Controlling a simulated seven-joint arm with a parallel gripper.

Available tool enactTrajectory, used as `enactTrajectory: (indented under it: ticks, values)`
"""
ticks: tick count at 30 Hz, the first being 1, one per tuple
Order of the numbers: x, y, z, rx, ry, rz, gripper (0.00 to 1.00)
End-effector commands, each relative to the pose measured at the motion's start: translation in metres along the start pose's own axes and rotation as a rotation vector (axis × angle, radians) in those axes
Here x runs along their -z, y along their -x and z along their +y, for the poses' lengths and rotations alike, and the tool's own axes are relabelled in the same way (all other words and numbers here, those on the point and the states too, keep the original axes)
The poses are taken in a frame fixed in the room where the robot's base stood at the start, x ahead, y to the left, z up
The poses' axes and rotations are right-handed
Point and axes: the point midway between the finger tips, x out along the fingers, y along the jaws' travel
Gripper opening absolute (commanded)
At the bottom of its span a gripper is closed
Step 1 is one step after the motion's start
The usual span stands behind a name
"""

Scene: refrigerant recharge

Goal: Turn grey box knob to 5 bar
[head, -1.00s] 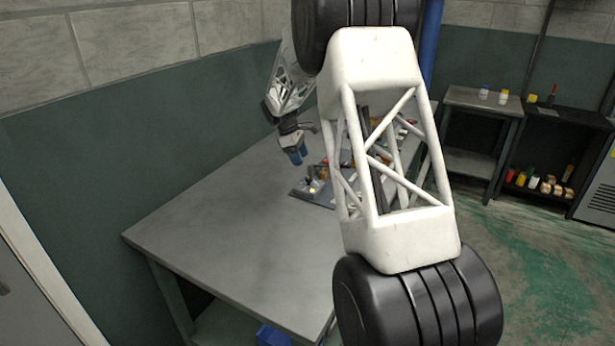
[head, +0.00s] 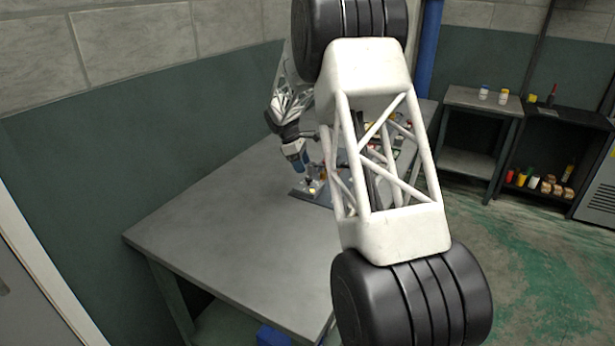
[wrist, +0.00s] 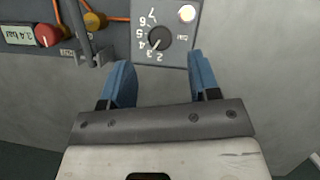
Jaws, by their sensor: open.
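The grey box (wrist: 178,58) has a dark round knob (wrist: 160,37) inside a scale of numbers from 2 to 7, upside down in the wrist view. The knob's pale mark seems to point near 3 to 4; I cannot tell exactly. My gripper (wrist: 162,76) is open, with its two blue fingers apart. The knob shows above and between the fingertips, and nothing is between them. In the head view my gripper (head: 298,158) is over the table by the panel (head: 300,193). My own arm hides much of the panel there.
Left of the box in the wrist view are a display (wrist: 18,35) reading 2.4 bar, a red knob (wrist: 47,35), a yellow knob (wrist: 94,21) with an orange hose, and a grey lever-like part (wrist: 80,35). The table's (head: 220,230) near left area is bare.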

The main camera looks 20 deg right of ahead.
Motion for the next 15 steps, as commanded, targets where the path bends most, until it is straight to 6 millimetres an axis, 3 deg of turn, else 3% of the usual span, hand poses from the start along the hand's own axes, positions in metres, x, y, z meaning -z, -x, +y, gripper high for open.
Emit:
enactTrajectory:
  ticks: [9,15]
  values:
    - [0.000,-0.038,-0.001,0.001,0.000,0.000,0.56]
    - [0.000,-0.051,0.000,0.000,-0.001,0.001,0.56]
